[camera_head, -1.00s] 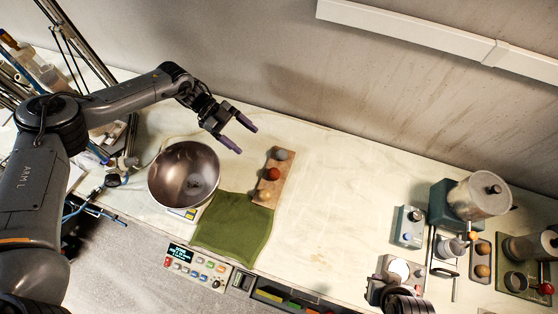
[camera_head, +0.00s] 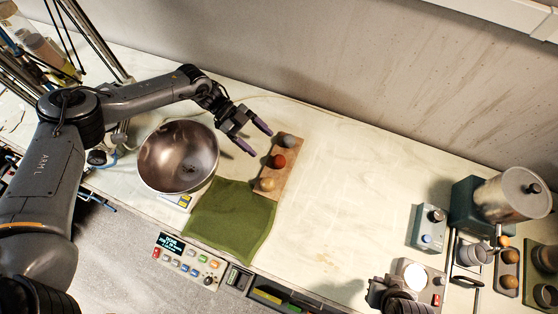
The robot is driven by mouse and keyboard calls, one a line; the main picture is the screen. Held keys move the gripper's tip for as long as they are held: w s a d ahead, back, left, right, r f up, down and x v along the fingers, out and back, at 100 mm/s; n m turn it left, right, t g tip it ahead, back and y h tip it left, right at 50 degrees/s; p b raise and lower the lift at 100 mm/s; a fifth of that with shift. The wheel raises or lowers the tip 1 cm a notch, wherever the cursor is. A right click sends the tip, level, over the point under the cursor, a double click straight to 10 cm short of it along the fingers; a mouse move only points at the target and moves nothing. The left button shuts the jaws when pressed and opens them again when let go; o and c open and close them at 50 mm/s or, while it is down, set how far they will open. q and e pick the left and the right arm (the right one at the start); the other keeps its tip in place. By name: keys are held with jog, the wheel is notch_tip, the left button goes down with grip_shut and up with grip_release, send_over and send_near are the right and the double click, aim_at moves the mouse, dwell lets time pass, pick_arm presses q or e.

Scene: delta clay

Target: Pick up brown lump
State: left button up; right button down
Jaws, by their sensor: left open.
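Three lumps sit in a row on a wooden board (camera_head: 291,171): a grey one (camera_head: 288,141) at the far end, a rust-brown one (camera_head: 278,161) in the middle and a tan one (camera_head: 266,184) at the near end. My left gripper (camera_head: 262,143) is open and empty, its purple-tipped fingers pointing toward the board from the upper left. The fingertips are just left of the grey and rust-brown lumps, and I see no contact. Brown-orange lumps (camera_head: 508,256) also show in a tray at the far right.
A metal bowl (camera_head: 178,157) on a scale stands left of the board, below my left forearm. A green cloth (camera_head: 230,222) lies in front of the board. A button panel (camera_head: 187,262) is at the front edge. The table's middle is clear.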

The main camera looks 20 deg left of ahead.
aim_at(279, 161)
pick_arm(q)
jog(key=shift+p+x, duration=0.75)
jog(key=shift+x, duration=3.2)
pick_arm(e)
jog(key=shift+r, duration=0.9)
pick_arm(q)
jog(key=shift+a+f, duration=0.15)
jog(key=shift+f, duration=0.05)
pick_arm(e)
jog(key=shift+a, duration=0.1)
pick_arm(q)
jog(key=c, duration=1.2)
